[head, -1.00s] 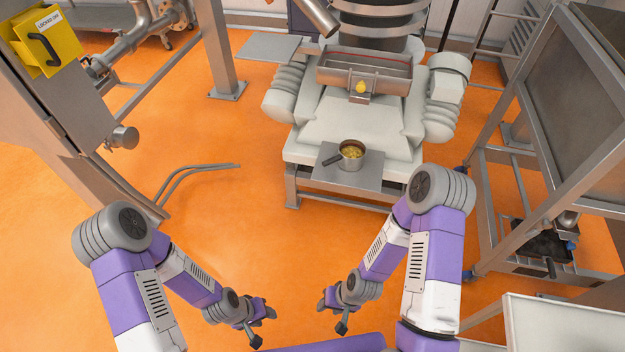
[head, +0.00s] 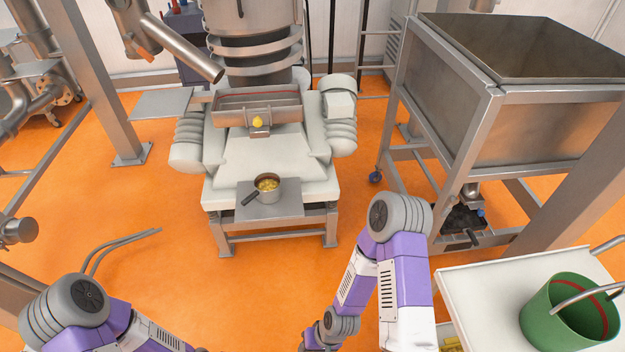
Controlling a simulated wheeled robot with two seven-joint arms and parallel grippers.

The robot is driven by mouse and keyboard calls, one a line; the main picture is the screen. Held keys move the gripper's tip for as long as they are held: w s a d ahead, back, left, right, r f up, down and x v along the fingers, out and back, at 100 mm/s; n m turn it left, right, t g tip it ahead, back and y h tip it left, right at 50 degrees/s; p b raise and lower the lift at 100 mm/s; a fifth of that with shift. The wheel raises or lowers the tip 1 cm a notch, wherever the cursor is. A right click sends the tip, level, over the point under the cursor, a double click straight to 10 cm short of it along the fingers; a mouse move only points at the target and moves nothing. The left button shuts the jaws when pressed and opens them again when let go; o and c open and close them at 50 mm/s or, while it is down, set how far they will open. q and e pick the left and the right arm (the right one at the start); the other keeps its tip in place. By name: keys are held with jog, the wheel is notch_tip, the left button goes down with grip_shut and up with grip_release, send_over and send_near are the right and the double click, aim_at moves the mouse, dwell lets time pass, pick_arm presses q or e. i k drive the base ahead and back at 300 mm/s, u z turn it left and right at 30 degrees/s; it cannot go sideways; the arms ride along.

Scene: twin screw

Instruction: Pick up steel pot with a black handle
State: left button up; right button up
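The steel pot (head: 269,193) stands upright on a small grey metal plate (head: 285,208) at the front of the white machine. It holds yellow pieces. Its black handle (head: 251,198) points to the lower left. The pot is well ahead of my arms, and nothing touches it. My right arm reaches down at the lower middle, and its gripper is cut off by the bottom edge. Only the upper part of my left arm shows at the lower left; its gripper is out of frame.
The white machine (head: 262,157) stands on a framed base, with a steel trough (head: 230,117) at its back. A large steel hopper (head: 450,115) stands on a frame at right. A white table (head: 457,290) with a green bucket (head: 540,315) is at lower right. Orange floor (head: 270,285) is clear before the machine.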

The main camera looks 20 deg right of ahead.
aim_at(268, 186)
jog(key=z, duration=0.45)
jog(key=i, duration=1.45)
jog(key=u, duration=0.65)
